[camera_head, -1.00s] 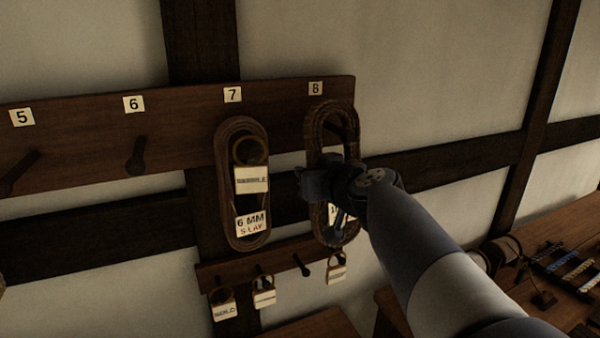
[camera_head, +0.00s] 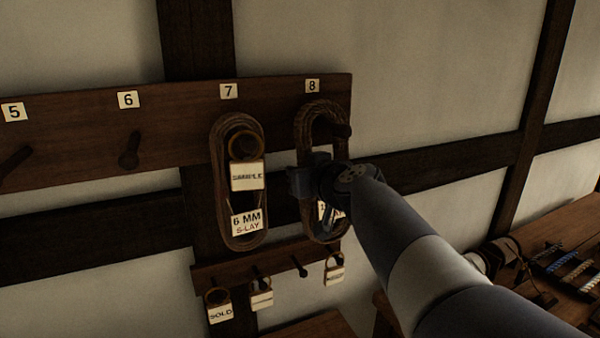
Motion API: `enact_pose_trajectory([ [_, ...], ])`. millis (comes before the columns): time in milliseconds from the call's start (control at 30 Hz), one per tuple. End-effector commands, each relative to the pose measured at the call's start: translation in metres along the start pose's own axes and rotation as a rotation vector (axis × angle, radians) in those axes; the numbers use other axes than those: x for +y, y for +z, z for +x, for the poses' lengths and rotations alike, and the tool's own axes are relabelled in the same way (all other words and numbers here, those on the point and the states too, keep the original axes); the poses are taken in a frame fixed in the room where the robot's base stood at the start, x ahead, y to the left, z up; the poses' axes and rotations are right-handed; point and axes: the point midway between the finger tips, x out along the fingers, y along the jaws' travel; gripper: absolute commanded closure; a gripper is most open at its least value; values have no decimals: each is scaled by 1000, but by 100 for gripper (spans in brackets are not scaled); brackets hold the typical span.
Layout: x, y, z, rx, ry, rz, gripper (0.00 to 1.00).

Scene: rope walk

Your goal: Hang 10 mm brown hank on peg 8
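The brown hank (camera_head: 305,125) is a long upright loop of rope in front of the pegboard, under the number 8 label (camera_head: 312,86). Its label, low on the loop, is mostly hidden by my arm. The dark end of peg 8 (camera_head: 342,131) shows at the upper right of the loop, overlapping its right strand. I cannot tell whether the rope bears on the peg. My gripper (camera_head: 308,180) is at the hank's middle and appears shut on it; its fingertips are partly hidden by my wrist.
A 6 mm S-lay hank (camera_head: 222,190) with a SAMPLE tag (camera_head: 247,176) hangs on peg 7, close left. Peg 6 (camera_head: 129,152) is bare. A lower rail (camera_head: 205,279) carries several tags, one reading SOLD. A bench (camera_head: 560,235) with rope pieces stands at right.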

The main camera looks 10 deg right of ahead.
Motion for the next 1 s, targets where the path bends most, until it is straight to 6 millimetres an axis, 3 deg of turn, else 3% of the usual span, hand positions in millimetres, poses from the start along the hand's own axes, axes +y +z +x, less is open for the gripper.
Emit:
enact_pose_trajectory([
  [433, 0, 2, 0, -4, -1, 1, 100],
  [467, 0, 2, 1, -4, -1, 1, 74],
  [500, 0, 2, 1, -5, -1, 1, 71],
  [767, 0, 1, 0, -3, -1, 0, 49],
  [1000, 0, 2, 0, -3, -1, 0, 49],
])
